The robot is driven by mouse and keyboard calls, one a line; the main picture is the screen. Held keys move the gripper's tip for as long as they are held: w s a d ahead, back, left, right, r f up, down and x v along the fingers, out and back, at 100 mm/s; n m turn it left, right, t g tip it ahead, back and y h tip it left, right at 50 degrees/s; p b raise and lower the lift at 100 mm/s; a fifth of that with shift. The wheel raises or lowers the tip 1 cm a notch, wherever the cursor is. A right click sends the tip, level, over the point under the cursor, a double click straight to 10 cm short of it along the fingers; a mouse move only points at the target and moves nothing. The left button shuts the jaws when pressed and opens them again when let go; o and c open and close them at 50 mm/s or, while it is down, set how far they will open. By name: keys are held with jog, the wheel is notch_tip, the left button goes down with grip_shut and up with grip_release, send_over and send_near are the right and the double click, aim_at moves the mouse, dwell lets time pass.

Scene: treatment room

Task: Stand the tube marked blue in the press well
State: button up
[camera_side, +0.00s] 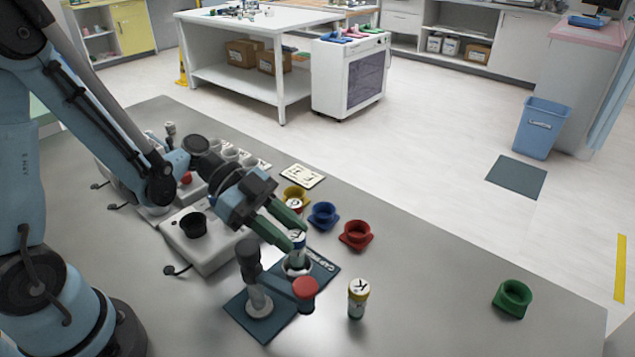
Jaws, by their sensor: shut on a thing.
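My gripper (297,238), with green fingers, is shut on a tube with a blue band and a marked white cap (298,247). It holds the tube roughly upright over the press. The press well (297,269) is a pale ring on a dark base plate (322,272). The tube's lower end is at the well; I cannot tell whether it is inside or just above. The press has a grey post (256,285) with a dark head and a red knob (305,288) in front of the well.
Yellow (294,193), blue (323,215), red (356,234) and green (514,298) ring holders sit around. A grey device with a black cup (194,224) is at left.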

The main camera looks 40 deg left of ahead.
jog(key=shift+f, duration=0.7)
jog(key=shift+r, duration=0.6)
jog(key=shift+r, duration=0.2)
jog(key=shift+f, duration=0.75)
dwell(0.8)
jog(key=o, duration=0.7)
jog(key=shift+o, duration=0.2)
jog(key=v, duration=1.1)
